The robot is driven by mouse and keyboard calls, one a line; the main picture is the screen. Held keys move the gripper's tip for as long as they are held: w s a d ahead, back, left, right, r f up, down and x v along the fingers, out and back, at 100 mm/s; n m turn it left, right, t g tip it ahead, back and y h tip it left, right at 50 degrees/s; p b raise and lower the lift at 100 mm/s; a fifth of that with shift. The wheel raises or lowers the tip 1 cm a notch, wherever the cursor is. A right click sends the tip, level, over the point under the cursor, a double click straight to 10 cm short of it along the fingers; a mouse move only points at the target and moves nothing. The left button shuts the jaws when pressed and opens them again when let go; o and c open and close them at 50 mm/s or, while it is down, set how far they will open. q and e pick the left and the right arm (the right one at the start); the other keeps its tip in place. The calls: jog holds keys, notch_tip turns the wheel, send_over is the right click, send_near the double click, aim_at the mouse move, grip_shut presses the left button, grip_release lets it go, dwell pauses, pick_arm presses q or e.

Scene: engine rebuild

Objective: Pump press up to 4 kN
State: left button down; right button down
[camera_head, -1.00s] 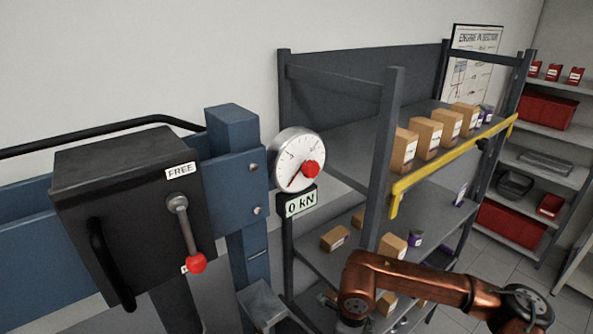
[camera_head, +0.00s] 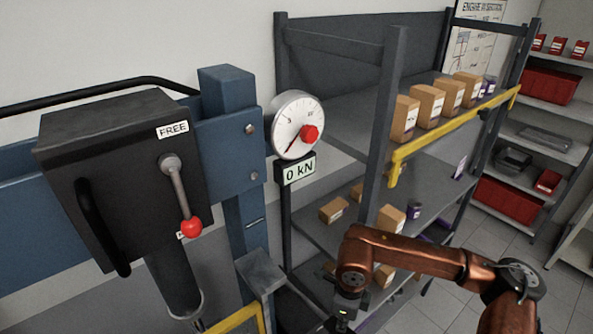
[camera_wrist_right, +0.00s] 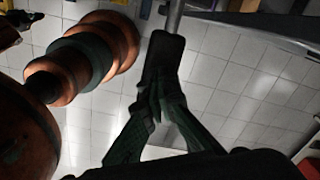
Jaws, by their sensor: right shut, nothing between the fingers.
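The press has a blue frame (camera_head: 230,150) and a black box (camera_head: 105,165) marked FREE. A lever with a red knob (camera_head: 190,228) hangs down on the box's front. The round gauge (camera_head: 297,125) has its needle toward the lower left, and the display below it (camera_head: 298,170) reads 0 kN. My right arm's copper links reach in from the lower right in the head view, and its wrist points down at the bottom edge. My right gripper (camera_wrist_right: 165,50) is shut and empty in the right wrist view. A grey rod (camera_wrist_right: 175,15) shows just beyond its fingertips; contact is unclear. My left gripper is out of view.
A grey shelf rack (camera_head: 382,130) with small boxes and a yellow rail (camera_head: 455,135) stands right of the press. A yellow bar (camera_head: 237,320) shows at the bottom edge. Red bins (camera_head: 510,205) sit on shelves at far right. Tiled floor lies between.

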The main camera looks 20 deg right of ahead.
jog(key=shift+f, duration=0.1)
jog(key=shift+f+b, duration=0.2)
jog(key=shift+b, duration=0.1)
notch_tip(320, 180, down, 14)
jog(key=b, duration=1.3)
notch_tip(320, 180, up, 17)
jog(key=p, duration=0.9)
jog(key=shift+f+b, duration=1.15)
